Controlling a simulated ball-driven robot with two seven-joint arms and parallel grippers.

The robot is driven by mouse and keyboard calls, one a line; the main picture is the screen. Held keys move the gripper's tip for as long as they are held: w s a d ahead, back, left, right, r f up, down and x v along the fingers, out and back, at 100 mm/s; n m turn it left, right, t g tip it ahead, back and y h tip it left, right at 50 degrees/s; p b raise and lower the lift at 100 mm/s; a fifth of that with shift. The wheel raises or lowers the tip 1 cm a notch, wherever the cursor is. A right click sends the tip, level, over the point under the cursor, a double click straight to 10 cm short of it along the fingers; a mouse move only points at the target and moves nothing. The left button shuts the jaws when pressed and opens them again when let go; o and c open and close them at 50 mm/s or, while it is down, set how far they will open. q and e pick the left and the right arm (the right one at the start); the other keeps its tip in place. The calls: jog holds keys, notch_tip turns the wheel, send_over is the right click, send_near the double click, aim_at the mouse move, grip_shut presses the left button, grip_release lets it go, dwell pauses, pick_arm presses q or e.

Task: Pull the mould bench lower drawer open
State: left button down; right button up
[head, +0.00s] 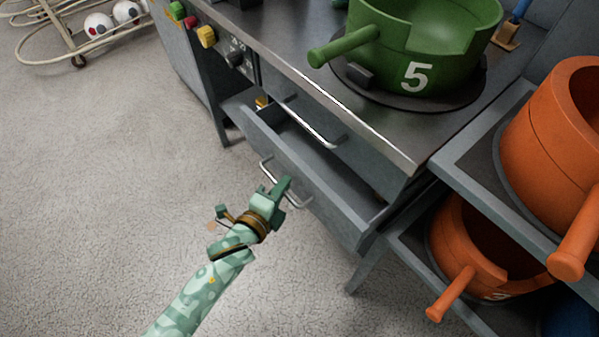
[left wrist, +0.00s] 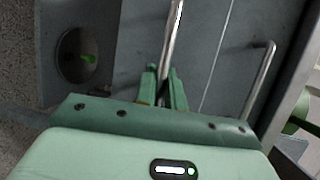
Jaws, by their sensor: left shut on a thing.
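The grey mould bench (head: 285,55) has two drawers with bar handles. The lower drawer (head: 340,205) stands partly open, and its inside shows behind its front panel. My left gripper (head: 282,188) is shut on the lower drawer's handle (head: 268,170), near the handle's right end. In the left wrist view, this handle (left wrist: 175,35) runs between the fingers (left wrist: 163,88). The upper drawer's handle (head: 310,125) is above and free, and also shows in the left wrist view (left wrist: 262,75). My right gripper is not in view.
A green mould marked 5 (head: 420,45) sits on the bench top. Orange moulds (head: 555,140) (head: 465,240) stand on shelves at the right, close to the open drawer. A wire rack with white balls (head: 98,24) is at the far left. The floor (head: 110,170) on the left is clear.

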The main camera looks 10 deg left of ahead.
pick_arm(q)
jog(key=s+a+p, duration=0.5)
jog(key=s+a, duration=1.7)
jog(key=shift+p, duration=0.3)
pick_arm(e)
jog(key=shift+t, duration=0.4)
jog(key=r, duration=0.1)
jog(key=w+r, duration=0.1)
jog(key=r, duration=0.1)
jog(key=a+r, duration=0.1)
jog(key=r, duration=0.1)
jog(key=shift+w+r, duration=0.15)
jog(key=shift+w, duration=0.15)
pick_arm(q)
jog(key=c, duration=1.5)
grip_release()
